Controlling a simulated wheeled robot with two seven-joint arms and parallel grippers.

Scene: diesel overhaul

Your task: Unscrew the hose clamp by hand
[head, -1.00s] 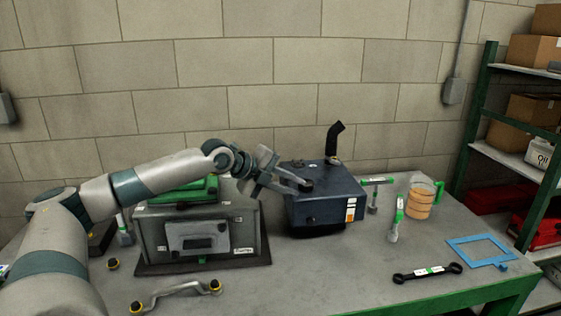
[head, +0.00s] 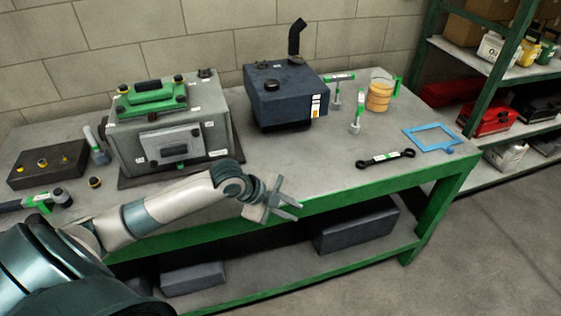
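A black bent hose (head: 297,38) stands up from the back of the dark blue box (head: 283,97) on the bench. A small fitting (head: 296,60) is at the hose's foot; it is too small to tell whether this is the hose clamp. My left gripper (head: 294,210) is in front of the bench's front edge, well apart from the box and hose. Its fingers are spread and nothing is between them. My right gripper is out of view.
The grey engine block (head: 200,130) with a green cover (head: 153,98) stands left on the bench (head: 330,170). A T-handled tool (head: 337,90), a green-and-grey tool (head: 356,115), a black wrench (head: 387,157), an orange filter (head: 379,97) and a blue frame (head: 432,137) lie right.

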